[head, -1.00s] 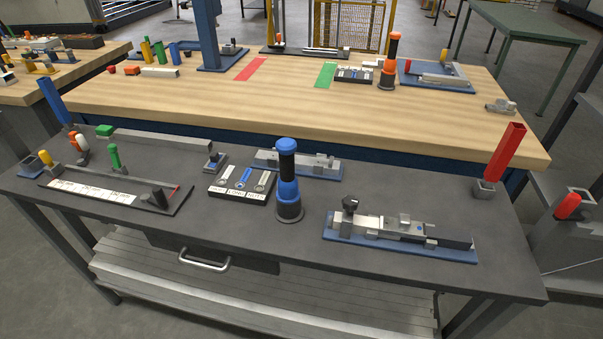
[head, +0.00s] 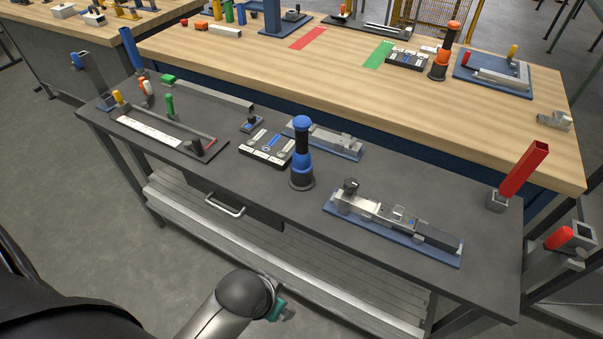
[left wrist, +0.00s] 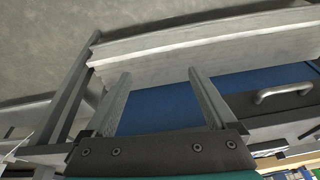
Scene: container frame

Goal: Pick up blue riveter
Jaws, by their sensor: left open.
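The blue riveter (head: 302,166), with a blue cap, black grip and blue lower body, stands upright on the dark grey workbench (head: 250,198). My left arm enters the head view at the bottom left, in front of the bench, well short of the riveter. My left gripper (left wrist: 159,73) shows in the left wrist view, its two fingers spread apart with nothing between them. The riveter is not seen in that view, which shows the bench's slatted lower shelf (left wrist: 210,42) and drawer handle (left wrist: 283,92). My right gripper is not in view.
A black tray with labelled slots (head: 266,149) stands just left of the riveter. A blue-based fixture (head: 325,138) is behind it and another (head: 392,228) is to its right. An orange riveter (head: 442,60) stands on the wooden table behind. The bench front beside the riveter is clear.

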